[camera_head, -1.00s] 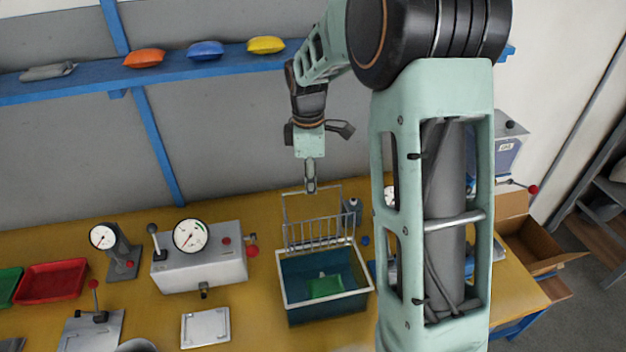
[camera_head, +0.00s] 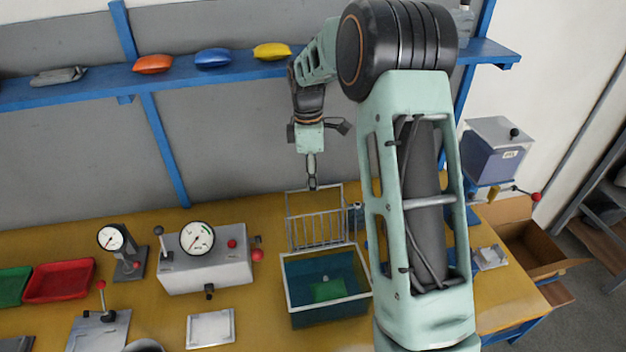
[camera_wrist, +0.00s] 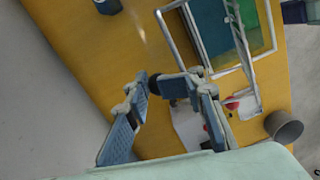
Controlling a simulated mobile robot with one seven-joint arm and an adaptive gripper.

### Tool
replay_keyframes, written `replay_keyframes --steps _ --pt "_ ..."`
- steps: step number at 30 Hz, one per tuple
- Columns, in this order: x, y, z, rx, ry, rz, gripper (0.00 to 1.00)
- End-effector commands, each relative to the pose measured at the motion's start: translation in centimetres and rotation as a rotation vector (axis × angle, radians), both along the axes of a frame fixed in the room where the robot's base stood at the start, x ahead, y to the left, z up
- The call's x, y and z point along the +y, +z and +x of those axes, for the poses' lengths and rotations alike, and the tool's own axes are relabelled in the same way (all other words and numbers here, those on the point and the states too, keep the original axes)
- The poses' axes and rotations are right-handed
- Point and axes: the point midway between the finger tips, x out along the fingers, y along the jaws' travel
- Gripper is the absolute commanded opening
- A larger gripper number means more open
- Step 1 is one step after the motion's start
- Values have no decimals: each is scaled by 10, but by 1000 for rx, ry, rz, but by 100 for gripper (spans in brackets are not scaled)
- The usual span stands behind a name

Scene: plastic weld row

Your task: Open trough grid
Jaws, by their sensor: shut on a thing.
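The trough (camera_head: 286,283) is a dark teal box with a pale rim on the yellow bench, with a green piece inside. Its metal grid (camera_head: 317,230) stands raised, near upright, along the trough's back edge, leaving the top uncovered. My gripper (camera_head: 312,184) points down at the top bar of the grid and is shut on it. In the wrist view my gripper (camera_wrist: 167,82) has its two fingers at the grid's frame, and the grid (camera_wrist: 240,50) stretches to the upper right over the trough. The exact grip contact is small and partly hidden by the fingers.
A gauge box (camera_head: 205,262) with red knobs stands left of the trough, and a small dial stand (camera_head: 122,252) farther left. A metal plate (camera_head: 210,328) lies in front. A shelf (camera_head: 230,75) with coloured bags runs behind. A cardboard box (camera_head: 535,250) is at right.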

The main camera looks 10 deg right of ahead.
Motion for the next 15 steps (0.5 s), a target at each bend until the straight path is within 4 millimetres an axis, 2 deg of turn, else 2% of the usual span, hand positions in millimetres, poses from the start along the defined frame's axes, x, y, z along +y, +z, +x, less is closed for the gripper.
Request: replay_keyframes --steps 1,2,3,6,7,15 --pt "1 -13 -11 37 1 2 0" --pt "1 -13 -11 37 1 2 0" --pt "1 -13 -11 37 1 2 24" --pt "1 -13 -11 35 2 2 35" --pt "1 -12 -11 34 2 2 37" --pt "1 -9 -8 25 1 1 37"
